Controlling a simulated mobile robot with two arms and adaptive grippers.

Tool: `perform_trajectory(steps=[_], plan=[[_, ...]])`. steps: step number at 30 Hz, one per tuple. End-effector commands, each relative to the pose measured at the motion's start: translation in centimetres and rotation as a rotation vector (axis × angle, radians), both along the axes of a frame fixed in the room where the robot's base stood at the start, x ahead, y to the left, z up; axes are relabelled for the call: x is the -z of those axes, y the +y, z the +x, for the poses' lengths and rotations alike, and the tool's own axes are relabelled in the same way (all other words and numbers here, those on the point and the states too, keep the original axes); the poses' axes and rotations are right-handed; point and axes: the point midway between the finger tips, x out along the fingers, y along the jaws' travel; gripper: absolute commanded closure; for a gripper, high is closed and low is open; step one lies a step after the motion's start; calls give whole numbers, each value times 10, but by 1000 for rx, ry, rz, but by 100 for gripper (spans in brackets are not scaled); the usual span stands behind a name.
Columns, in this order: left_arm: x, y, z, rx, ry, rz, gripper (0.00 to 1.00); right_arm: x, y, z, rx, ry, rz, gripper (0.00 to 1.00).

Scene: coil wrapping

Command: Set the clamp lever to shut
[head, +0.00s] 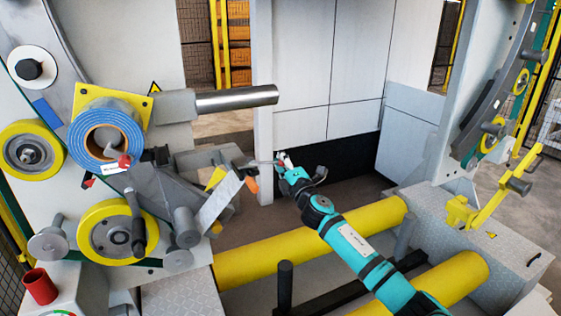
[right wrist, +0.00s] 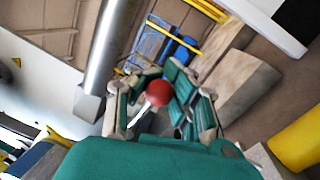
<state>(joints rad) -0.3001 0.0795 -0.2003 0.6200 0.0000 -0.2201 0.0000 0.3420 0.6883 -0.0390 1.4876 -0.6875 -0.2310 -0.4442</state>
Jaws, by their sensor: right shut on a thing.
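My right gripper (head: 281,162) reaches in from the lower right in the head view, at the end of my teal and black arm. It is shut at the end of a thin metal lever rod (head: 260,162), which comes from the grey arm of the machine at left. In the right wrist view a red ball knob (right wrist: 156,93) sits between the fingers of the right gripper (right wrist: 158,85). My left gripper is not in view.
A blue-edged roll (head: 105,138) and yellow rollers sit on the machine's left panel. A bare metal shaft (head: 237,98) sticks out above the lever. Yellow horizontal bars (head: 310,243) lie below my arm. An orange part (head: 252,184) is just below the lever.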

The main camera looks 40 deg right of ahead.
Motion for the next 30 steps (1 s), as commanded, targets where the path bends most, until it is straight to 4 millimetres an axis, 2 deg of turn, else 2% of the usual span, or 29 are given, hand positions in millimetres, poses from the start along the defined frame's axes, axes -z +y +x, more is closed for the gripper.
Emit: perform_trajectory(steps=[1,8,9,18,26,30], plan=[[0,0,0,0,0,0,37,5,4,0,-7,8,-3,100],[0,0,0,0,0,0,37,5,4,0,-7,8,-3,100],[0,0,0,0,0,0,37,5,4,0,-7,8,-3,92],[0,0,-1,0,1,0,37,2,2,0,-3,4,-1,53],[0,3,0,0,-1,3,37,1,1,-1,-2,1,0,53],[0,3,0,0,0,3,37,4,3,-10,-2,3,-1,53]])
